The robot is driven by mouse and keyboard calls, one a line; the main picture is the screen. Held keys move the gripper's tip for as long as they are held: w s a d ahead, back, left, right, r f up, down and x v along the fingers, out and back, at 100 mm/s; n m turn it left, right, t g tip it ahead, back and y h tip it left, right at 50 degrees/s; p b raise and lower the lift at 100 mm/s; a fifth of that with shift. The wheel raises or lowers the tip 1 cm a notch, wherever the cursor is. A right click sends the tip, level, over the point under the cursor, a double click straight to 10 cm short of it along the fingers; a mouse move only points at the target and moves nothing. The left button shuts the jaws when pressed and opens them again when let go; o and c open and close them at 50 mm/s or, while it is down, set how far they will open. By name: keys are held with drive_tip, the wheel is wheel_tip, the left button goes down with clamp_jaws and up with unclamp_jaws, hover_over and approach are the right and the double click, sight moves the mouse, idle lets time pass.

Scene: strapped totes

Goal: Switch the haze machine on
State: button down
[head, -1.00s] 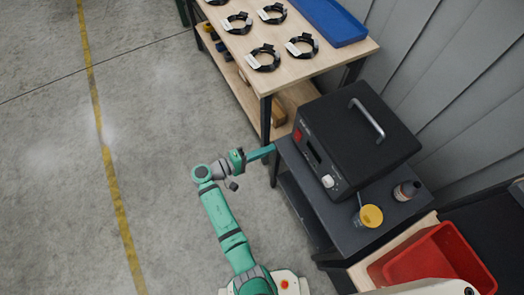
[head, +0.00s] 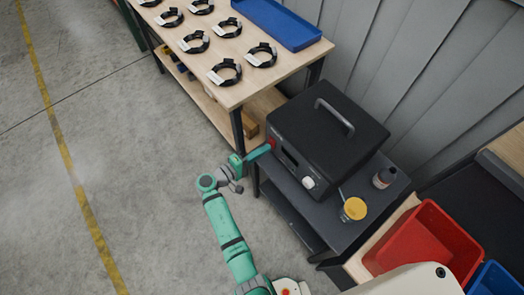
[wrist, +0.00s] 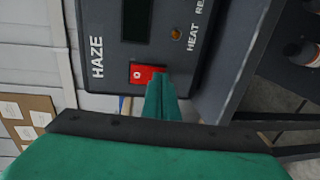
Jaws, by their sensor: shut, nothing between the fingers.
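The haze machine (head: 327,135) is a black box with a metal handle on a dark cart. Its front panel, marked HAZE, fills the upper part of the wrist view (wrist: 182,75). A red rocker switch (wrist: 143,75) with a round white mark sits on that panel, below a dark display (wrist: 137,20); a small amber lamp (wrist: 176,34) is by the word HEAT. My gripper (wrist: 161,82) is shut and empty, its green fingertips overlapping the switch's right edge in the wrist view. I cannot tell whether they touch it. In the head view my gripper (head: 262,151) is close to the panel's left end.
The dark cart (head: 335,226) also holds a yellow-topped cup (head: 354,209) and a dark bottle (head: 384,177). A wooden table (head: 233,92) with several black rings and a blue tray (head: 277,22) stands behind. A red bin (head: 425,243) is at lower right. Open floor lies left.

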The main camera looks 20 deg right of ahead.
drive_tip(key=shift+d, duration=0.1)
drive_tip(key=shift+w+d+f, duration=0.1)
drive_tip(key=shift+d, duration=0.05)
drive_tip(key=f+v, duration=0.3)
drive_tip(key=v, duration=1)
drive_tip(key=shift+s+a+f, duration=0.15)
drive_tip(key=shift+s+a, duration=0.05)
drive_tip(key=shift+a, duration=0.35)
drive_tip(key=shift+f, duration=0.1)
